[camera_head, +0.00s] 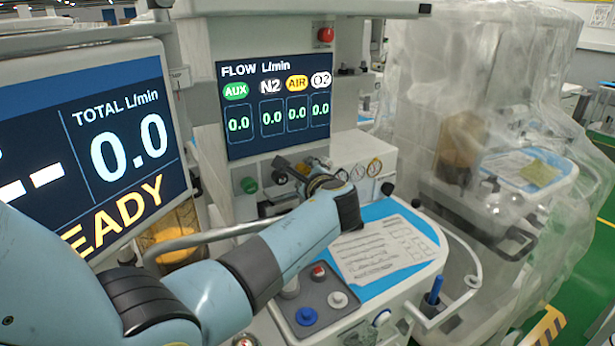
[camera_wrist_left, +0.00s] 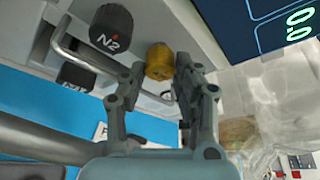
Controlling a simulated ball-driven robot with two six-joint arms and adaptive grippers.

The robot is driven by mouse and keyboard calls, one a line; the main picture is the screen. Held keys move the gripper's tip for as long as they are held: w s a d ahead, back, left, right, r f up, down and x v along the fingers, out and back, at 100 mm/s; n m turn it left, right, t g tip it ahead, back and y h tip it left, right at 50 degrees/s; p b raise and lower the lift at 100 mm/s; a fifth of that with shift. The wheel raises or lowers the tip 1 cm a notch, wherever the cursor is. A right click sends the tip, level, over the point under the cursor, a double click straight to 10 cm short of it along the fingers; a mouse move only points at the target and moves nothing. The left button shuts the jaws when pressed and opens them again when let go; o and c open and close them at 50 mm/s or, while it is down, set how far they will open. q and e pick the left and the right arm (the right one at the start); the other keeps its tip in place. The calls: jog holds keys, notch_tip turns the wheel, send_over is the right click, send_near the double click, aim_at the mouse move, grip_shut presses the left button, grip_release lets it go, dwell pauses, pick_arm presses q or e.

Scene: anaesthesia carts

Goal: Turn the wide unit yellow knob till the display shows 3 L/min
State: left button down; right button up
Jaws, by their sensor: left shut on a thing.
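The yellow knob (camera_wrist_left: 159,62) shows in the left wrist view between the two fingers of my left gripper (camera_wrist_left: 157,74), which is shut on it. In the head view my left gripper (camera_head: 299,170) reaches the knob row below the flow display, and the yellow knob is hidden there. The flow display (camera_head: 275,134) reads 0.0 under AUX, N2, AIR and O2, with AIR marked in yellow. My right gripper is not in view.
A black N2 knob (camera_wrist_left: 111,30) and a metal guard bar (camera_wrist_left: 84,62) are close to the fingers. A green knob (camera_head: 249,185) sits left of the gripper. A large screen (camera_head: 95,140) reads TOTAL 0.0 L/min. A paper sheet (camera_head: 380,252) lies on the blue worktop.

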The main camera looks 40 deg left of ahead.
pick_arm(q)
jog(key=n+t+b, duration=0.2)
jog(key=n+b, duration=0.2)
jog(key=b, duration=0.4)
jog(key=shift+f, duration=0.2)
jog(key=shift+r, duration=0.15)
jog(key=c, duration=1.2)
grip_release()
jog(key=shift+a, duration=0.15)
jog(key=shift+c, duration=0.2)
jog(key=shift+s+d, duration=0.35)
jog(key=shift+d, duration=0.05)
jog(key=v, duration=0.6)
jog(key=shift+s+d, duration=0.2)
